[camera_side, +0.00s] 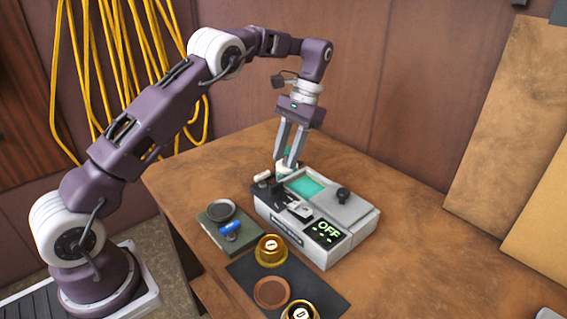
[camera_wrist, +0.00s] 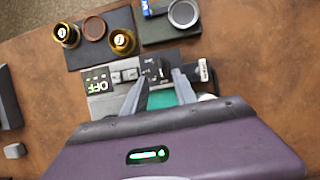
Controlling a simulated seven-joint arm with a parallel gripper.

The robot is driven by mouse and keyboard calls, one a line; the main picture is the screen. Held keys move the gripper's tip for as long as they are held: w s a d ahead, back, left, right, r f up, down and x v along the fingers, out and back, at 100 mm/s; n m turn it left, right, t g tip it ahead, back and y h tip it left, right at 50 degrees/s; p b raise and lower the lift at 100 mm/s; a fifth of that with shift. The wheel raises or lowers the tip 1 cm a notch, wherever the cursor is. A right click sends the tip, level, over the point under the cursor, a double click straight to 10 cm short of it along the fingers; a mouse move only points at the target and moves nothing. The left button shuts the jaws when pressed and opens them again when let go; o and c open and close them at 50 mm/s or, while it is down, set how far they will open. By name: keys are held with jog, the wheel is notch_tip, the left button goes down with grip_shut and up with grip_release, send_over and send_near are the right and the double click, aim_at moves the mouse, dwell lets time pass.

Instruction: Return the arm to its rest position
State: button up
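My gripper (camera_side: 284,163) points down above the back left end of a white and grey machine (camera_side: 325,255). In the wrist view my gripper (camera_wrist: 158,80) shows two grey fingers spread apart, with the machine's teal panel (camera_wrist: 162,98) and a black part in the gap below. I see nothing held between the fingers. Whether the fingertips touch the machine is hard to tell. The machine's display (camera_side: 327,231) reads OFF in green. A black knob (camera_side: 343,194) stands on its grey top. My arm is bent over the bench from the left.
A dark green box (camera_side: 215,232) beside the machine carries a grey dish (camera_side: 221,210) and a blue item (camera_side: 229,227). Gold weights (camera_side: 271,250) and a brown disc (camera_side: 271,293) lie on a dark mat (camera_side: 325,287). Yellow cords (camera_side: 100,60) hang behind my arm. Boards lean at right.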

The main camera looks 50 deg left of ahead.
jog(key=s+d+r+t, duration=0.2)
jog(key=s+r, duration=0.4)
jog(key=r, duration=0.2)
jog(key=s+d+r+t, duration=0.3)
jog(key=s+r, duration=0.3)
jog(key=r, duration=0.1)
jog(key=s+d+f+t, duration=0.1)
jog(key=s+t, duration=0.1)
jog(key=s, duration=0.6)
jog(key=s+d+f+t, duration=0.2)
jog(key=s+t, duration=0.1)
jog(key=s, duration=0.6)
jog(key=shift+s+d, duration=0.3)
